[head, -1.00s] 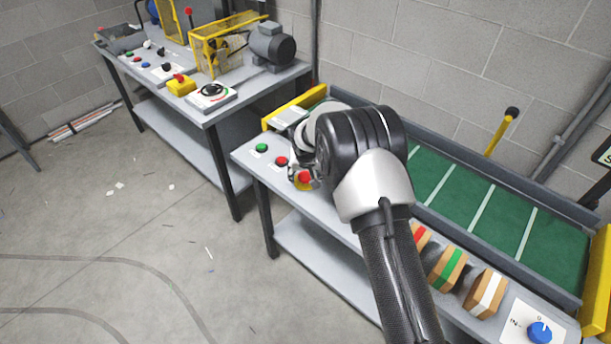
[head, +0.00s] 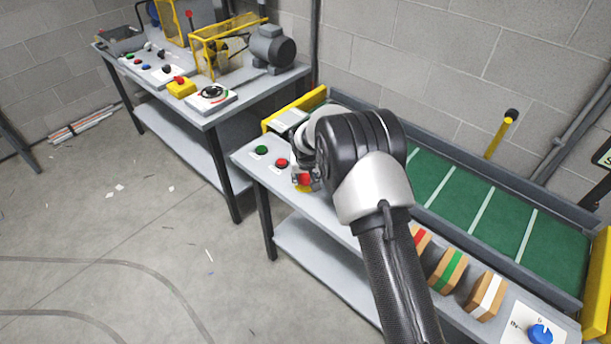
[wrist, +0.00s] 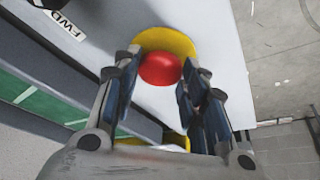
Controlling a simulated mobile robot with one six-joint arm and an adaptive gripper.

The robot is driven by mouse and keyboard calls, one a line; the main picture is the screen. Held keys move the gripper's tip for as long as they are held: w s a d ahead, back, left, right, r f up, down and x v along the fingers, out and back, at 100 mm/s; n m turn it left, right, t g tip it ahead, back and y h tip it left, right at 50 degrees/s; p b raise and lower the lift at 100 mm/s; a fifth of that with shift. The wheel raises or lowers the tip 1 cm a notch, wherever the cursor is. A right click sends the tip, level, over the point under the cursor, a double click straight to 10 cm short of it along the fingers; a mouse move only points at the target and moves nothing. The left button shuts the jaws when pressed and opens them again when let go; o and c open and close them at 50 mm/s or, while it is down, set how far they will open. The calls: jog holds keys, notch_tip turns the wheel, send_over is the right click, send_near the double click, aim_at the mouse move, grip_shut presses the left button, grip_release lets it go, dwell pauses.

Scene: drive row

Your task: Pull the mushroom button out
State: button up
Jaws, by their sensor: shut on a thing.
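The red mushroom button (head: 304,178) sits on a yellow base near the left end of the near bench, partly hidden by my gripper (head: 307,184) in the head view. In the wrist view the round red cap (wrist: 160,69) lies between the two fingers of my gripper (wrist: 161,80), in front of its yellow base plate (wrist: 165,40). My gripper is shut on the cap. The button's stem is hidden below the cap.
A green button (head: 262,150) and another red button (head: 282,163) sit left of the mushroom button. A green conveyor (head: 490,215) runs behind. Banded wooden blocks (head: 447,270) and a blue knob (head: 540,334) are to the right. Another bench (head: 205,110) with machinery stands back left.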

grip_shut()
jog(key=shift+r+p, duration=0.35)
jog(key=shift+r, duration=0.55)
jog(key=o, duration=1.2)
grip_release()
jog(key=shift+f, duration=0.1)
jog(key=shift+c, duration=0.2)
jog(key=v, duration=1.2)
